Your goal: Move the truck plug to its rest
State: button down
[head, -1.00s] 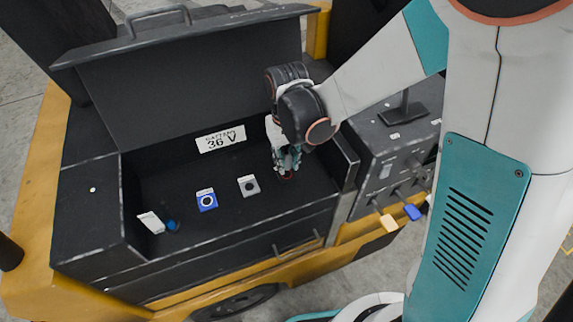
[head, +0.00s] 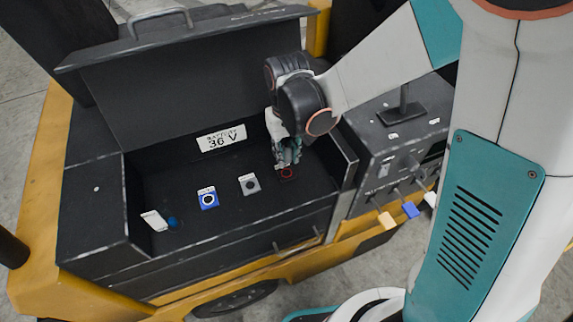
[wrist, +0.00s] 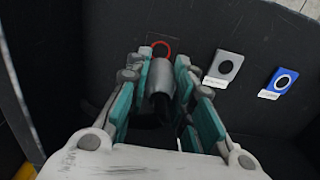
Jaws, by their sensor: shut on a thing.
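My gripper (head: 287,157) hangs inside the black battery box at its right side. In the wrist view, its teal fingers (wrist: 157,88) are shut on a grey cylindrical plug (wrist: 159,76) with a black rear part. A red ring (head: 287,173) lies on the box floor just below the fingertips. In the wrist view the red ring (wrist: 166,43) is just beyond the plug's front end; I cannot tell whether they touch. A grey square plate with a dark round centre (head: 249,184) and a blue plate with a white ring (head: 208,198) sit to the left on the floor.
The box lid (head: 190,80) stands open behind, and a white "36 V" label (head: 222,138) is on the back wall. A blue round piece (head: 173,223) and white tag (head: 154,220) are at the left. A panel with coloured levers (head: 410,210) stands right.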

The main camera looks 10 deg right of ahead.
aim_at(286, 141)
jog(key=shift+r, duration=0.1)
jog(key=shift+r+p, duration=1.9)
jog(key=shift+r, duration=1.05)
